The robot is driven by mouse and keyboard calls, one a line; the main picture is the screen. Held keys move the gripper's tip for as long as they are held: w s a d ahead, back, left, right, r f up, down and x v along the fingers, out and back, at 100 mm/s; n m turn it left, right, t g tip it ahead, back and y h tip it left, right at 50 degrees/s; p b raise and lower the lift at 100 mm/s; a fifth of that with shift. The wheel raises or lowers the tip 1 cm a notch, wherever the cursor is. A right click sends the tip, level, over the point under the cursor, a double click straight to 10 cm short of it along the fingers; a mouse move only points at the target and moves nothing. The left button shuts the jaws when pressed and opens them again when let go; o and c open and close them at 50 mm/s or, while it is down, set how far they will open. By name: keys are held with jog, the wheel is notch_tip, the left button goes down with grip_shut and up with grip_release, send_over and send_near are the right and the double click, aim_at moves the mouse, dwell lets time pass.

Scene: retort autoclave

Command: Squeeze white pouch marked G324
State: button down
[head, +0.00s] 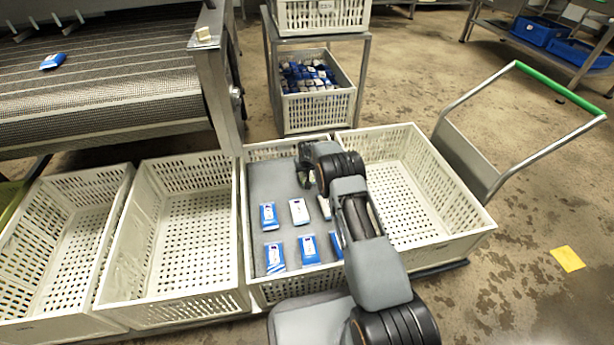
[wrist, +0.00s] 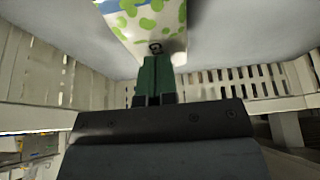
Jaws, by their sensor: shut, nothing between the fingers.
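In the head view a mostly white pouch (head: 299,212) lies on the grey mat (head: 270,180) in a crate, among several blue-and-white pouches. I cannot read G324 on any pouch. My gripper (head: 304,178) is low over the far part of that crate, partly hidden by my arm. In the wrist view my gripper's green fingers (wrist: 156,50) are shut and empty. Their tips overlap the edge of a white pouch (wrist: 150,22) with green spots and a blue band, partly cut off by the frame. I cannot tell whether they touch it, or which head-view pouch it is.
Empty white crates stand left (head: 185,215) and right (head: 405,190) of the pouch crate (head: 300,290). A mesh conveyor (head: 110,80) with a blue pouch (head: 53,61) is at the upper left. A rack (head: 277,100) holds a crate of pouches. A green-handled cart (head: 530,75) is at the right.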

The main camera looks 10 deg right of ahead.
notch_tip(320, 180, up, 8)
jog(key=p, duration=0.4)
jog(key=shift+f, duration=0.15)
dwell(0.6)
